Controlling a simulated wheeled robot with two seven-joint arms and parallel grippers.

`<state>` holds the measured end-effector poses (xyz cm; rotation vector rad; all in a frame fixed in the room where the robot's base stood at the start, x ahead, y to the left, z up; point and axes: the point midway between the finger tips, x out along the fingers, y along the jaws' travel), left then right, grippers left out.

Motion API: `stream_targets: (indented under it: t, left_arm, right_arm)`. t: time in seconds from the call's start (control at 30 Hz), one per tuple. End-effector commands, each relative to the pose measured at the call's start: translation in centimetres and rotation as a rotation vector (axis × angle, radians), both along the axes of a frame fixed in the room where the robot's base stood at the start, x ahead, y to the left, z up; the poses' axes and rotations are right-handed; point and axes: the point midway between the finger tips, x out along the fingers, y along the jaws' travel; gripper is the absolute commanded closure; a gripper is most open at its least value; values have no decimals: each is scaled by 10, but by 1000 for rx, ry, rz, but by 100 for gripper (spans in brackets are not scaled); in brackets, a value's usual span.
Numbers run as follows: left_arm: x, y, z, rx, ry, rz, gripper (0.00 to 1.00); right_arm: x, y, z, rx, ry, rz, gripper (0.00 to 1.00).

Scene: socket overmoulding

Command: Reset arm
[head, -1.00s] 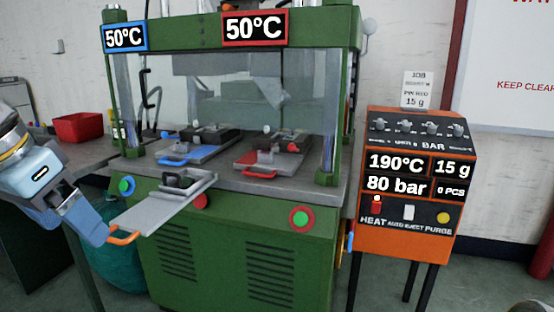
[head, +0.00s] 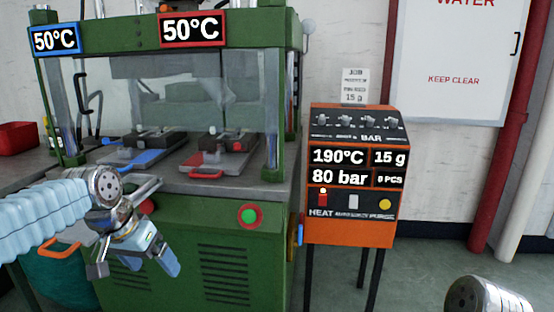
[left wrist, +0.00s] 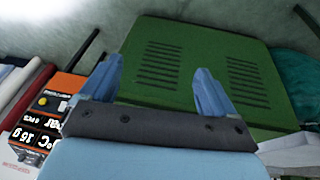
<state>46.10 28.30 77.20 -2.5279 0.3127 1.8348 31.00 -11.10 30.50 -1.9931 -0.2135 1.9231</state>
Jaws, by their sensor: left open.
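My left gripper (head: 132,266) is in front of the green press in the head view, fingers pointing down, open and empty. It also shows in the left wrist view (left wrist: 155,80), its two blue fingers spread apart with nothing between them. The pulled-out tray with an orange handle (head: 60,247) is mostly hidden behind my left arm; the gripper is apart from the handle. My right gripper is not in view; a grey rounded part of my own arm seems to show at the lower right.
The green press (head: 205,262) holds a blue-handled plate (head: 140,160) and a red-handled plate (head: 212,160). An orange control unit (head: 350,232) stands on legs to its right. A red bin (head: 18,138) sits at left.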

Motion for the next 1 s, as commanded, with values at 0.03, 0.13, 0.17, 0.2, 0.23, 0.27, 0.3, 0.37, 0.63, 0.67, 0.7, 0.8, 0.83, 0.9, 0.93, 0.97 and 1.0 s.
stream_targets:
  t: [0.03, 0.13, 0.17, 0.2, 0.23, 0.27, 0.3, 0.37, 0.63, 0.67, 0.7, 0.8, 0.83, 0.9, 0.93, 0.97, 1.0]
  left_arm:
    - [15, -14, -43, -22, 35, -10, 10]
    - [35, -43, -125, -75, 74, -5, 10]
    - [37, -52, -150, -91, 86, -2, 10]
    - [37, -64, -184, -113, 103, 5, 10]
    - [35, -73, -208, -128, 115, 12, 10]
    - [31, -83, -233, -144, 129, 20, 10]
    - [23, -95, -265, -164, 147, 34, 10]
    - [5, -113, -312, -191, 177, 58, 10]
    - [-111, -164, -445, -248, 292, 188, 10]
    - [-121, -167, -451, -249, 299, 198, 10]
    - [-132, -169, -457, -249, 307, 211, 10]
    - [-148, -172, -466, -248, 314, 230, 10]
    - [-151, -172, -467, -248, 314, 232, 10]
    - [-153, -172, -468, -248, 314, 235, 10]
    - [-152, -172, -468, -247, 313, 236, 10]
    - [-152, -172, -468, -247, 312, 236, 10]
    - [-152, -172, -467, -247, 312, 236, 10]
  right_arm:
    - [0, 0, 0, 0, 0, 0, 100]
    - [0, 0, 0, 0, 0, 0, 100]
    - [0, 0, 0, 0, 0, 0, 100]
    - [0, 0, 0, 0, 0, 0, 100]
    - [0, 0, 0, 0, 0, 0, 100]
    - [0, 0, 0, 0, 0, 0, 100]
    - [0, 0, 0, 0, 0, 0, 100]
    - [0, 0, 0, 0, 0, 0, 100]
    - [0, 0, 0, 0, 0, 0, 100]
    - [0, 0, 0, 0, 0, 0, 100]
    - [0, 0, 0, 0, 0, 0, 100]
    - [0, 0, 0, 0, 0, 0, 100]
    - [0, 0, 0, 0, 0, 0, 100]
    - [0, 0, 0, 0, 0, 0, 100]
    - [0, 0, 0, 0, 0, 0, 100]
    - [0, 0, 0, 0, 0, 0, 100]
    - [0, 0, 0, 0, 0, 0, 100]
